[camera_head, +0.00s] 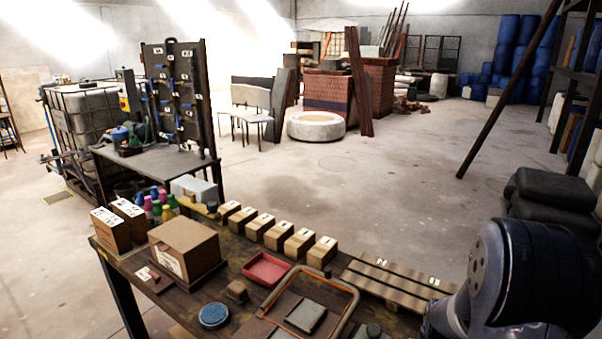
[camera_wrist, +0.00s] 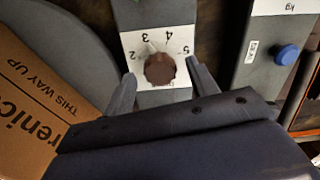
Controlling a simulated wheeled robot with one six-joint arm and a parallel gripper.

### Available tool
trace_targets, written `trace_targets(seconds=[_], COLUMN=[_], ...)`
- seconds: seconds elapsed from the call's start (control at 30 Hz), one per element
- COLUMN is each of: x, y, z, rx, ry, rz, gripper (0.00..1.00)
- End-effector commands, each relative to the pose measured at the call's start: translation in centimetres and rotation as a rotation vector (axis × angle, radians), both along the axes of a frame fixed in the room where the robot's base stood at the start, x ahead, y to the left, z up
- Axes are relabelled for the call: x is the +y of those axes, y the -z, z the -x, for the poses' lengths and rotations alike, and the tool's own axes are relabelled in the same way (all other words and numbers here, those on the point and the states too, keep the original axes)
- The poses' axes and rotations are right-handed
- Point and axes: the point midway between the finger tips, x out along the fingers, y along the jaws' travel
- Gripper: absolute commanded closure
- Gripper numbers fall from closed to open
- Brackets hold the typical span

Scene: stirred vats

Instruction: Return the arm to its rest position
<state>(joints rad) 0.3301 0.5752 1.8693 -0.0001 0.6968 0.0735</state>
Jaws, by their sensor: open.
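My arm (camera_head: 520,280) shows at the lower right of the head view, beside the workbench; the gripper itself is out of that view. In the wrist view my gripper (camera_wrist: 159,70) is open, with its two grey fingers apart on either side of a round brown knob (camera_wrist: 160,69) as seen from the camera. The knob sits on a white dial plate with upside-down numbers, and its pale pointer is turned toward the 3. Nothing is held between the fingers. I cannot tell the gap between fingertips and knob.
In the wrist view a cardboard box (camera_wrist: 32,105) lies at the left and a grey unit with a blue button (camera_wrist: 287,54) at the right. The bench carries a carton (camera_head: 184,249), a red tray (camera_head: 267,269) and several small boxes. Open floor (camera_head: 400,170) lies beyond.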

Motion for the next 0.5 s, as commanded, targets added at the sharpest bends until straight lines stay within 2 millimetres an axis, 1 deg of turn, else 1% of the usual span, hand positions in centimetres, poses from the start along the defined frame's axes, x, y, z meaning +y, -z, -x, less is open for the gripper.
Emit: trace_targets(seconds=[0.17, 0.5], x=[0.0, 0.0], y=[-2.6, -9.3], z=[-0.1, -0.1], rx=[-0.006, -0.006], ry=[-0.005, -0.005], rz=[0.002, 0.002], gripper=[0.44, 0.44])
